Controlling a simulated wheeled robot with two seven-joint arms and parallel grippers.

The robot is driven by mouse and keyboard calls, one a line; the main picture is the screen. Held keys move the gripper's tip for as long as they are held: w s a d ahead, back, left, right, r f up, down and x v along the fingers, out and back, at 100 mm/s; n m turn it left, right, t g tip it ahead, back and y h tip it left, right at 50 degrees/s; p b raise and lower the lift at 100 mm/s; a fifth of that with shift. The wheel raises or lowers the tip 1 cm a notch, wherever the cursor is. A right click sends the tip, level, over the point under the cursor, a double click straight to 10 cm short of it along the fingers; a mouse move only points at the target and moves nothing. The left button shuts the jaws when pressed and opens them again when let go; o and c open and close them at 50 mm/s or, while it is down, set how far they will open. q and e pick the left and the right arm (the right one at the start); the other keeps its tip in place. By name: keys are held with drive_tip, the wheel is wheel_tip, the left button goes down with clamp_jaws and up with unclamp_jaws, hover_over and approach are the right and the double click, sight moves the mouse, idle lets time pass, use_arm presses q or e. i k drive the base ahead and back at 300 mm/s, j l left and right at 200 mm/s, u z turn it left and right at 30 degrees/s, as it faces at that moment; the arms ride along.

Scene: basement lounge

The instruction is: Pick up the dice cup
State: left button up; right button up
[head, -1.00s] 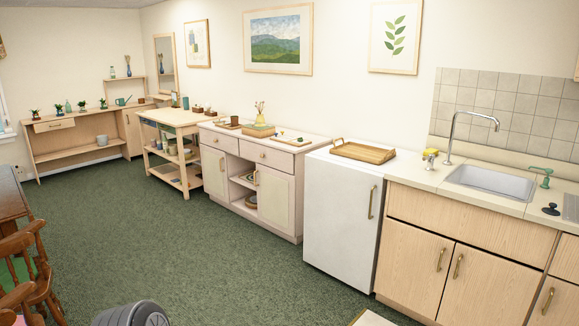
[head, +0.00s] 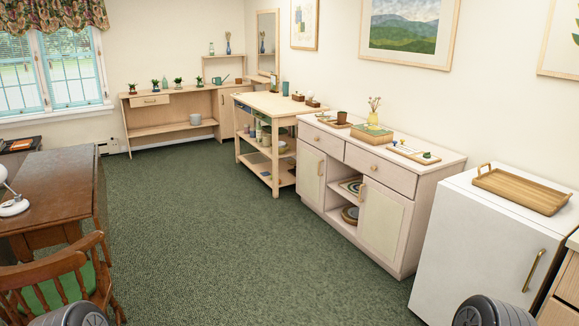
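A small dark brown cup (head: 342,117) stands upright near the far end of the pale sideboard (head: 450,159). It looks like the dice cup, but it is too small here to be sure. It stands at a low brown tray or board, left of a book-like box with a yellow vase. Neither of my grippers shows; only dark rounded parts of my arms are at the bottom edge, well away from the cup.
A tray board with small items (head: 413,154) lies on the sideboard's near end. A white fridge (head: 470,245) with a wooden tray (head: 520,191) stands at right. A wooden desk (head: 60,185) and chair (head: 62,275) are at left. Green carpet (head: 220,230) between is clear.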

sight(341, 115)
drive_tip(key=i, duration=1.25)
drive_tip(key=i+j+z, duration=0.1)
drive_tip(key=i, duration=1.15)
drive_tip(key=i+j+z, duration=0.15)
drive_tip(key=i+z, duration=0.35)
drive_tip(key=i+j+z, duration=1.15)
drive_tip(key=j, duration=0.15)
drive_tip(key=i+j+z, duration=0.2)
drive_tip(key=j+z, duration=0.15)
drive_tip(key=j, duration=0.2)
drive_tip(key=i+j, duration=0.05)
